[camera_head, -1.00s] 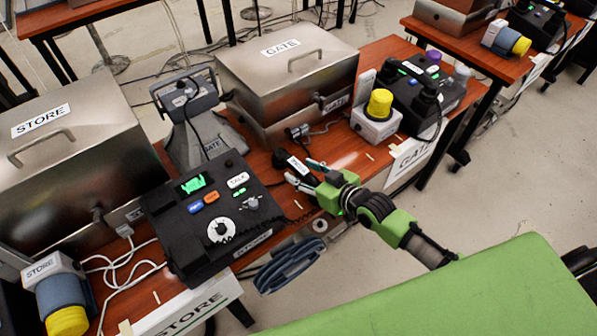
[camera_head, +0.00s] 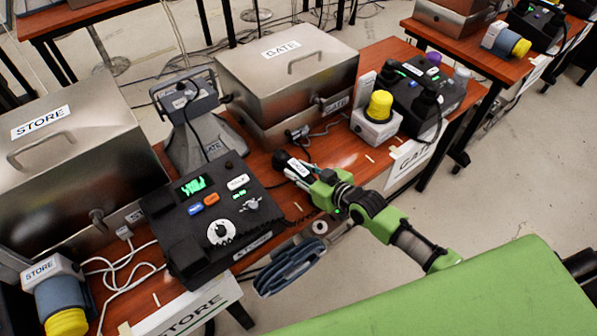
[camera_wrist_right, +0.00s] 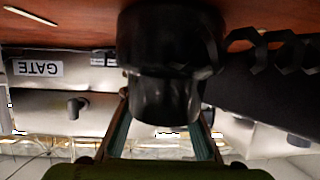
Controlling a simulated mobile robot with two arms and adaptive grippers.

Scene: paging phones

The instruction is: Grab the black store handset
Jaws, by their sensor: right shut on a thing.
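The black store handset (camera_head: 281,157), with a white label, is at the right of the black store phone console (camera_head: 170,207), in front of the GATE box. My right gripper (camera_head: 300,175) is shut on it, coming from the lower right. In the right wrist view the handset (camera_wrist_right: 170,55) fills the upper middle, with its end between my two fingers. A coiled black cord shows beside it. I cannot tell whether the handset touches the table. My left gripper is not in view.
Steel STORE (camera_head: 60,165) and GATE (camera_head: 285,75) boxes stand behind, with a grey speaker stand (camera_head: 192,125) between them. A yellow-topped beacon (camera_head: 378,115) and the gate console (camera_head: 430,90) stand to the right. A blue-grey coiled bundle (camera_head: 290,268) hangs at the front edge.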

